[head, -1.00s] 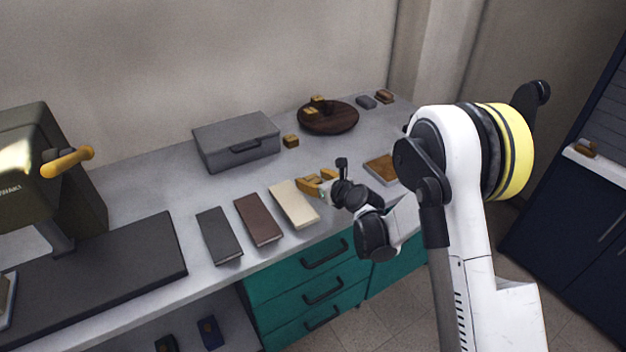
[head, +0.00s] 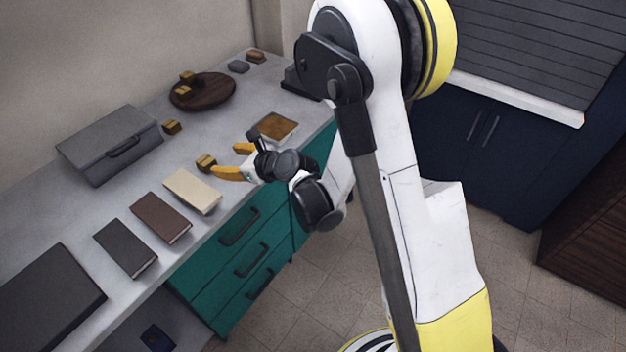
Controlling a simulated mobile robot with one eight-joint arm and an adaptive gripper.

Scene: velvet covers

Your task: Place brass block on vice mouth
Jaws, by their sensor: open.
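A small brass-coloured block (head: 206,162) sits on the counter by the far end of the cream book. My gripper (head: 234,161) is just right of it, with yellow fingers spread and pointing left towards it. The fingers look empty, and a small gap seems to separate them from the block. Another brass-coloured block (head: 171,127) sits near the grey case. Two more blocks (head: 185,83) lie on the round dark board (head: 216,92). A dark object (head: 300,82) at the counter's right end is partly hidden by my arm; I cannot tell whether it is the vice.
The grey case (head: 108,146) stands at the back left. Cream (head: 192,190), brown (head: 160,218) and dark (head: 125,248) books lie along the front edge. A shallow tray (head: 274,127) lies behind my gripper. Small grey and brown blocks (head: 238,67) are at the far end.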

